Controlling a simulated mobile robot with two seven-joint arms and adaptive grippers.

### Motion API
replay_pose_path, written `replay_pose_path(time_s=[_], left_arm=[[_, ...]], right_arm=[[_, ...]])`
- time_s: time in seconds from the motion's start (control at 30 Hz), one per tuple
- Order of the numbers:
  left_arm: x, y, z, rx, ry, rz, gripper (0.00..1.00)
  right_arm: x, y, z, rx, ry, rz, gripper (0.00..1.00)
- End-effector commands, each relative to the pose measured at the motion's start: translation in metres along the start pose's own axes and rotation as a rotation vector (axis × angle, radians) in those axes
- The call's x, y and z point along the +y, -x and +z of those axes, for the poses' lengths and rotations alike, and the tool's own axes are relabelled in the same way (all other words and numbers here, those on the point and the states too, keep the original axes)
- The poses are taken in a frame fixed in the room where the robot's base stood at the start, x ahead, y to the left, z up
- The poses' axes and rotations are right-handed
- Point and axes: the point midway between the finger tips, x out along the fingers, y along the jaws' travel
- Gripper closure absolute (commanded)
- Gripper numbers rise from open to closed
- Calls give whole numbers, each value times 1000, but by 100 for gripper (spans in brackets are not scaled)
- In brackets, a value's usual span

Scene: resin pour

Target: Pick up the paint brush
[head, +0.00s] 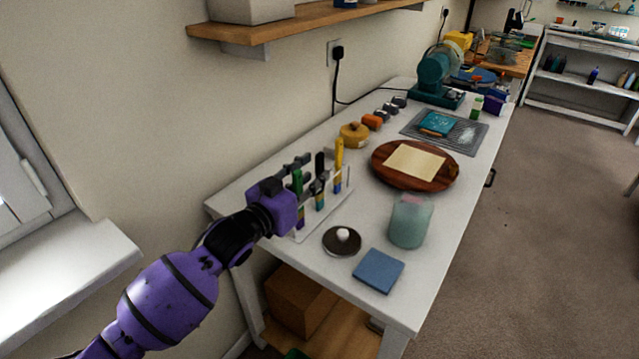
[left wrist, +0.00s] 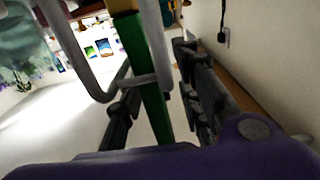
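A rack (head: 325,212) on the white table holds upright tools: a green-handled one (head: 297,182), a black-handled one (head: 319,164) and a yellow-handled one (head: 340,153). I cannot tell for sure which is the paint brush. My left gripper (head: 308,174) is at the rack, with its fingers around the green handle. In the left wrist view the green handle (left wrist: 146,90) stands between the dark fingers of the left gripper (left wrist: 160,95), with a gap visible on its right side. The gripper looks open. My right gripper is not in view.
Near the rack are a dark round lid with a white knob (head: 342,241), a translucent green cup (head: 410,220) and a blue square (head: 379,270). A wall shelf (head: 300,21) hangs above.

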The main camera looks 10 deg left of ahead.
Motion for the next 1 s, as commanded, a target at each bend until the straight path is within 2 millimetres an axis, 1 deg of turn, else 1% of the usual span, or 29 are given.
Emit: replay_pose_path(time_s=[0.03, 0.13, 0.37, 0.47, 0.6, 0.63, 0.93, 1.0], left_arm=[[0, -8, -2, 2, 0, 1, 69], [0, -16, -1, 1, -1, 1, 69], [0, -17, 0, 0, 0, 1, 69], [0, -17, 0, 0, 0, 1, 79], [0, -17, 0, 0, -1, 1, 98], [0, -17, 0, 0, 0, 1, 100], [0, -17, 0, 1, -1, 1, 100], [0, -17, -3, 2, -1, 1, 100]], right_arm=[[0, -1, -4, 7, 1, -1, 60], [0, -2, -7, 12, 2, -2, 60], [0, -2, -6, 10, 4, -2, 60], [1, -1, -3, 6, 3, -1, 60], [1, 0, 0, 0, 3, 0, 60], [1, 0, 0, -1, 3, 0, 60], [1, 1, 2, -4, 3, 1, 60], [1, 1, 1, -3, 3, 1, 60]])
